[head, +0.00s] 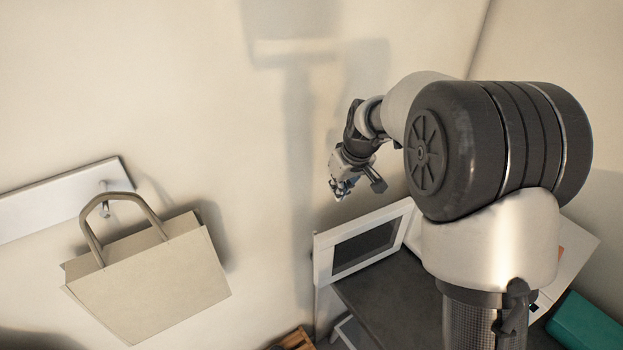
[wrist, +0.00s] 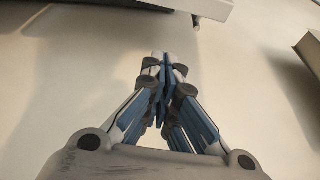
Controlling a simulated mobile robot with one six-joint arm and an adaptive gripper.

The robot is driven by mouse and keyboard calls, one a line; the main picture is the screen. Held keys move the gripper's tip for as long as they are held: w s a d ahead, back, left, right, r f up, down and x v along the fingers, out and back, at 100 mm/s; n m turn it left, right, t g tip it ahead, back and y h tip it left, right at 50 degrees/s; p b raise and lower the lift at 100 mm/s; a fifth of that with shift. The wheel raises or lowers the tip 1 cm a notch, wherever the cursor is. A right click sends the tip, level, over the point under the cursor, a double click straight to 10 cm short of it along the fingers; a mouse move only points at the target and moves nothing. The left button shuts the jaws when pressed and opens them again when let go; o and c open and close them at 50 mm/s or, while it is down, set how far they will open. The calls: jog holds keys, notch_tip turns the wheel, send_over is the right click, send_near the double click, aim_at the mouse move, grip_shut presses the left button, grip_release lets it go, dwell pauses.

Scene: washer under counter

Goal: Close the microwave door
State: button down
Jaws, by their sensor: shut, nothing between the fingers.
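The microwave door (head: 364,247) is a white frame with a dark window. It stands open, swung out to the left over the dark counter in the head view. The microwave body is mostly hidden behind my arm. My gripper (head: 341,188) is above the door's top edge, near the wall, apart from the door as far as I can see. In the wrist view my gripper (wrist: 166,62) is shut, its blue-and-grey fingers together with nothing between them. The microwave door cannot be made out for sure in the wrist view.
A beige bag (head: 150,280) hangs from a hook on a white wall rail (head: 62,200) at the left. The dark counter (head: 395,295) lies under the door. A teal box (head: 585,322) sits at the lower right. Bare wall lies between bag and door.

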jog(key=a+x, duration=0.1)
jog(key=x, duration=1)
jog(key=s, duration=0.1)
jog(key=s+d, duration=0.2)
jog(key=shift+s+d+r+p, duration=0.25)
jog(key=shift+s+r+p, duration=0.05)
jog(key=shift+p, duration=0.05)
jog(key=shift+s, duration=0.15)
